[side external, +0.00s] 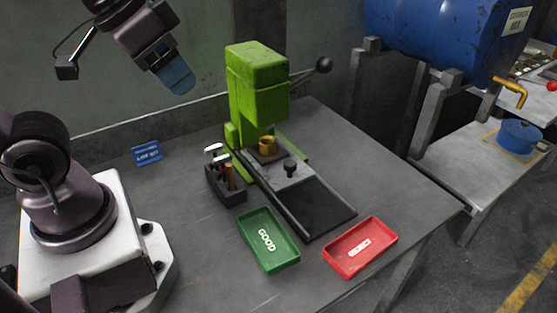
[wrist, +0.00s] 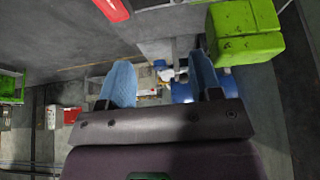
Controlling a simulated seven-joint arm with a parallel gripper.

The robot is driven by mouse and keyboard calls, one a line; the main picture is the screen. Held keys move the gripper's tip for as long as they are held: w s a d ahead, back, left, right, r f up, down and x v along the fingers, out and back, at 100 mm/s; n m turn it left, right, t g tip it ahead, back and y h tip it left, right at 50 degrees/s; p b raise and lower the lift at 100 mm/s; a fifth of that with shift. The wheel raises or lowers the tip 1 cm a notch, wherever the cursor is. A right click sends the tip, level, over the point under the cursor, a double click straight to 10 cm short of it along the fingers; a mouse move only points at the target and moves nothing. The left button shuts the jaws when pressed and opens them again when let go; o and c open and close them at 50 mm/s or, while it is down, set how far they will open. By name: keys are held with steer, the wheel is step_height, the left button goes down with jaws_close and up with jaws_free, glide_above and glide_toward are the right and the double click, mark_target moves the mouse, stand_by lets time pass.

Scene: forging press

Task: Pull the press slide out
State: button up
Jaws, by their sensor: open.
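The green press (side external: 258,85) stands upright on the grey table, with a lever ending in a black ball (side external: 323,64) at its right. The press slide (side external: 296,178) is a light grey plate with a black knob (side external: 290,166), lying between dark rails near the press's foot. A brass ring (side external: 267,146) sits at the slide's rear, under the press head. My gripper (side external: 181,86) has blue fingers and hangs high, left of the press and apart from it. In the wrist view my gripper (wrist: 162,82) is open and empty, and the green press head (wrist: 243,30) shows at upper right.
A green GOOD tray (side external: 268,240) and a red tray (side external: 360,246) lie in front. A dark tool holder (side external: 225,185) stands left of the slide. The dark bed (side external: 314,208) before the slide is bare. A blue tank (side external: 445,35) stands at right.

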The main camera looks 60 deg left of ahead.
steer(key=w+a+f+n+g, duration=0.1)
steer(key=w+f+n+g, duration=0.1)
steer(key=w+f+g, duration=0.55)
steer(key=n+t, duration=0.2)
steer(key=n, duration=0.4)
glide_above(290, 163)
step_height(290, 163, down, 15)
steer(key=shift+a+r, duration=0.1)
steer(key=shift+w+n, duration=0.1)
steer(key=shift+n, duration=0.4)
steer(key=shift+f, duration=0.5)
step_height(290, 163, down, 6)
steer(key=shift+f, duration=0.25)
